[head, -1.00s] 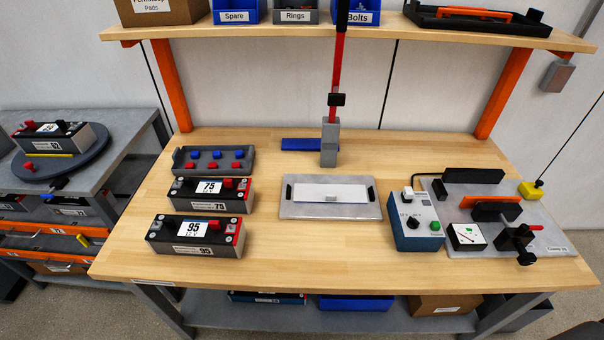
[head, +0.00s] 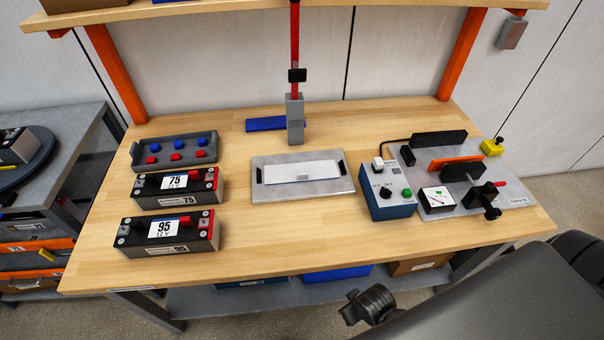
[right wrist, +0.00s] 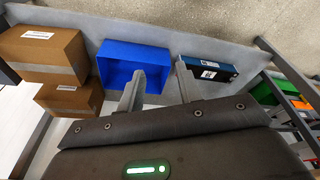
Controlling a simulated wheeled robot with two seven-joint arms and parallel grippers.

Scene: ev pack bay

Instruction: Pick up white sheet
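In the head view a dark part of my right arm shows at lower right, well away from the sheet. My left gripper is not in view.
Two battery packs (head: 172,233) and a tray of red and blue caps (head: 174,150) stand left of the plate. A blue control box (head: 389,205) and clamp jig (head: 462,172) stand right. A red-handled press (head: 295,118) stands behind. Under the bench are a blue bin (right wrist: 134,66) and cardboard boxes (right wrist: 43,52).

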